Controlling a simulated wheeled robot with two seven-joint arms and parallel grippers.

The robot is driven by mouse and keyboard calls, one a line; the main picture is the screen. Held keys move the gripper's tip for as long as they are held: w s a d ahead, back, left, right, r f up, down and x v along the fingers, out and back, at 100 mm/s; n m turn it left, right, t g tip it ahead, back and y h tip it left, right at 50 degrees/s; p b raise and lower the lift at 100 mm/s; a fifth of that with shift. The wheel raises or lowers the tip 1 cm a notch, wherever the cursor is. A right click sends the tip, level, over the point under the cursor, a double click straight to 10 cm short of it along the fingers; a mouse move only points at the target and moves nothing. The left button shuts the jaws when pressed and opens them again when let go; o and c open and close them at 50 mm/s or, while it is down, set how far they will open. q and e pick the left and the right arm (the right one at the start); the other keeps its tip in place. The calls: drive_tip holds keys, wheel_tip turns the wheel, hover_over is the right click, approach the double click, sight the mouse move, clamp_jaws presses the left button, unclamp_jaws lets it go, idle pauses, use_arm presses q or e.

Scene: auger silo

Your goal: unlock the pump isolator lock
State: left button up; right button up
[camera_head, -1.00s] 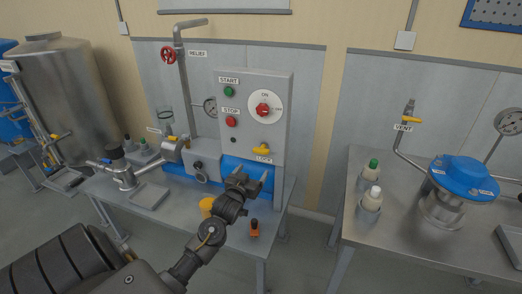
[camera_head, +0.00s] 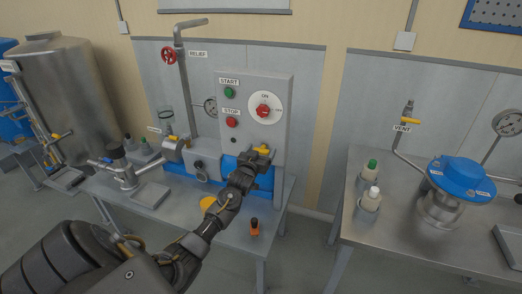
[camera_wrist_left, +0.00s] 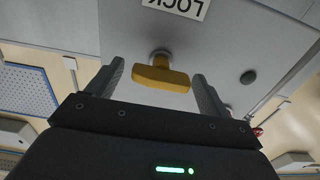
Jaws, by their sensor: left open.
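The lock is a yellow T-shaped handle (camera_head: 262,150) low on the front of the grey control box (camera_head: 281,125). In the left wrist view the yellow handle (camera_wrist_left: 161,79) lies crosswise on a short metal stem, below the LOCK label (camera_wrist_left: 178,5), which appears upside down. My left gripper (camera_head: 258,158) is at the handle. Its open fingers (camera_wrist_left: 158,82) stand on either side of the handle, with gaps visible at both ends. The head view shows the gripper covering the LOCK label. My right gripper is not in view.
The box carries a red rotary switch (camera_head: 263,111), a green START button (camera_head: 229,92) and a red STOP button (camera_head: 231,122). A second bench stands at right.

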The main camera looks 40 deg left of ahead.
use_arm(q)
drive_tip(key=shift+w+a, duration=0.1)
drive_tip(key=shift+w, duration=0.2)
drive_tip(key=c, duration=1)
